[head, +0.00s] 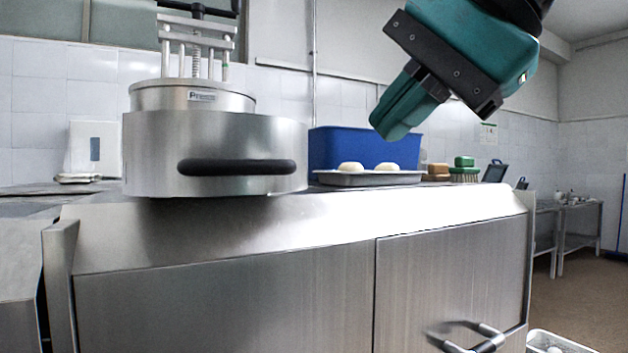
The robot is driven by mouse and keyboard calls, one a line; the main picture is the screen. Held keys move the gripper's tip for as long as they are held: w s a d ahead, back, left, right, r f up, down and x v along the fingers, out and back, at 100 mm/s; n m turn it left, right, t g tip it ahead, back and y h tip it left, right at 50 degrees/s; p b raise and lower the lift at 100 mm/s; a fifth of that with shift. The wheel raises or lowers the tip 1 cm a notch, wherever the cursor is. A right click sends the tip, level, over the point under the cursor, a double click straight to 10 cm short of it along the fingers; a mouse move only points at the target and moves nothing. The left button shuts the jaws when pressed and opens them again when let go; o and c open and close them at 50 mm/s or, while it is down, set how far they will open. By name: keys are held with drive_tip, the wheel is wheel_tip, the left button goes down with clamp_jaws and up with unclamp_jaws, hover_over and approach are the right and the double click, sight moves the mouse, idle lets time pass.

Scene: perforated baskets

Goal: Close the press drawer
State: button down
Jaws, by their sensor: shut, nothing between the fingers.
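The press (193,97) stands on the steel counter at the left, with a round metal body and a spring frame on top. Its drawer (150,150) is a curved steel front with a black horizontal handle (236,167), and it juts forward past the press body towards the counter's front edge. My gripper (388,125) is teal, shut and empty. It hangs at the upper right of the drawer, apart from it, in front of the blue crate and pointing down to the left.
A blue crate (335,145) and a metal tray (368,178) with two pale round pieces stand right of the drawer. The steel counter front (220,310) has a bar handle (490,340) low at the right. Air before the counter is clear.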

drive_tip(key=w+a+f+p, duration=0.4)
drive_tip(key=a+p, duration=0.3)
drive_tip(key=p, duration=0.3)
drive_tip(key=shift+w+a+f+p, duration=0.3)
drive_tip(key=shift+w+a+f, duration=0.05)
drive_tip(key=shift+w, duration=0.25)
